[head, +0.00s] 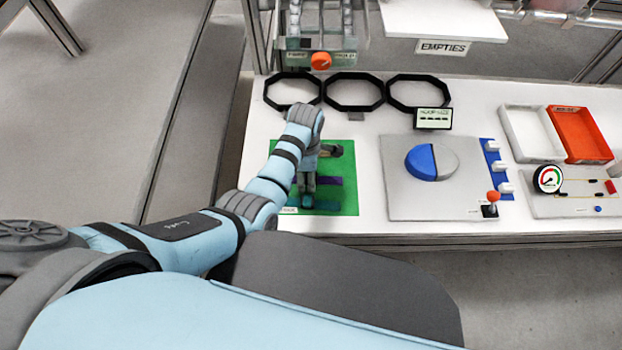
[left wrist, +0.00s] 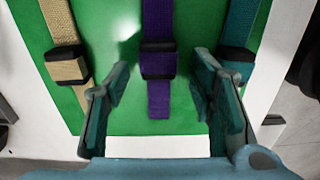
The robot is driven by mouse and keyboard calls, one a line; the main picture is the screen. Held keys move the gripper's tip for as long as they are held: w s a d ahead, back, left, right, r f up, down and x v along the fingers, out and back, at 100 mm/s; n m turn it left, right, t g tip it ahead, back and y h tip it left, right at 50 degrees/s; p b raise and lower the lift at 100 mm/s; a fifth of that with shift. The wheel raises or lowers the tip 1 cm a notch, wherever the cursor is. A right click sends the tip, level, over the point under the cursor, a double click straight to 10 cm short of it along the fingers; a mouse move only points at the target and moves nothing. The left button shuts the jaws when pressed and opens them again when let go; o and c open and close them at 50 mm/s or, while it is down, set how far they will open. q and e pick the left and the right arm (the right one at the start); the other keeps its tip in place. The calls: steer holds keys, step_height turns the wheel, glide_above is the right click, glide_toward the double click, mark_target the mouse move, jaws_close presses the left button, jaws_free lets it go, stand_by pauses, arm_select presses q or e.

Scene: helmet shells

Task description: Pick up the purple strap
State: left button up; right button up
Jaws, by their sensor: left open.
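The purple strap (left wrist: 160,95) with a black buckle lies on the green mat (left wrist: 112,22). In the left wrist view it runs down the middle, between my open left gripper's two fingers (left wrist: 163,85), with a gap on each side. In the head view, a bit of the purple strap (head: 330,181) shows beside my left gripper (head: 306,188), whose wrist hides much of the mat. My left gripper is empty. I cannot tell how high its fingertips are above the strap. My right gripper is not in view.
A tan strap (left wrist: 60,22) lies left of the purple one and a teal strap (left wrist: 240,25) right of it, each near a finger. Black octagonal rings (head: 353,91) stand behind the mat. A grey panel with a blue-and-grey disc (head: 424,164) lies to the right.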

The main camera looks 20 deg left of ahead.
arm_select(q)
steer(key=shift+r, duration=0.1)
steer(key=shift+c, duration=0.6)
jaws_close()
